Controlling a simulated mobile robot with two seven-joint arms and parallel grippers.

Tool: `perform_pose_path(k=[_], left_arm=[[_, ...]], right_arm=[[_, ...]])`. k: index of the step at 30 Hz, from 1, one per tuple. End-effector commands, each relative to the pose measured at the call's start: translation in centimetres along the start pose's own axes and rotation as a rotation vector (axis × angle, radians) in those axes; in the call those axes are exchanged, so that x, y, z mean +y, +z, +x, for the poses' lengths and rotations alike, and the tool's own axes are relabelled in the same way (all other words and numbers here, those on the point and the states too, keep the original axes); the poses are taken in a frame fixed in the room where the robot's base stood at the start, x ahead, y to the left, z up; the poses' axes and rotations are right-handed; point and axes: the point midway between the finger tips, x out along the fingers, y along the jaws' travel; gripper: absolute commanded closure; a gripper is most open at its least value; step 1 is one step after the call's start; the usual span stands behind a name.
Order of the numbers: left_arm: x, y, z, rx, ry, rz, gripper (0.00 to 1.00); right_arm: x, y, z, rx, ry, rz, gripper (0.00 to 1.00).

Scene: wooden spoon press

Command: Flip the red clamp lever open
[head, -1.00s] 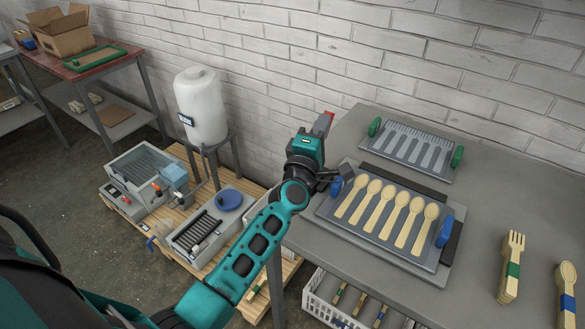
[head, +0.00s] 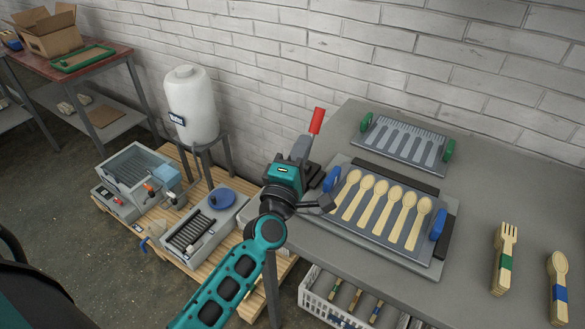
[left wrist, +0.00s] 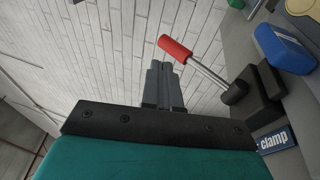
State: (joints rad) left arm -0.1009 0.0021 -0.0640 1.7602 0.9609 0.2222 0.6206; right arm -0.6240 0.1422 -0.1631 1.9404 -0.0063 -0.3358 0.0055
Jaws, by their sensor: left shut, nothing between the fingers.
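The clamp lever has a red handle (head: 317,120) and stands up steeply at the table's back left edge. In the left wrist view its red grip (left wrist: 176,49) tops a bare metal rod that slants down to a dark clamp block (left wrist: 262,95). A blue label reading "clamp" (left wrist: 272,140) is beside the block. My left gripper (head: 301,148) is shut and empty, just below and left of the red handle. In the left wrist view the shut fingers (left wrist: 163,85) lie close by the grip; I cannot tell whether they touch. My right gripper is out of view.
A press plate with several wooden spoons (head: 385,208) and blue handles lies right of my left gripper. A grey mould with green handles (head: 405,142) is behind it. A white brick wall (head: 400,50) rises behind the table.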

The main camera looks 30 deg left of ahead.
Motion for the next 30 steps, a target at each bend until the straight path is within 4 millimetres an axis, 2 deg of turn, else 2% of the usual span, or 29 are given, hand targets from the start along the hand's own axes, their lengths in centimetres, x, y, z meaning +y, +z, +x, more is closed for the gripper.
perform_pose_path(k=[3,10,30], left_arm=[[-0.1,0.0,-2.4,-0.001,-0.002,0.001,1.0],[0.0,0.0,-4.9,0.0,0.0,0.0,1.0],[0.0,0.1,-5.3,-0.008,-0.002,0.007,1.0]], right_arm=[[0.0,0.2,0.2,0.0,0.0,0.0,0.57],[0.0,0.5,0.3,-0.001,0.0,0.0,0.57],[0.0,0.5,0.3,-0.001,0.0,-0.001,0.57]])
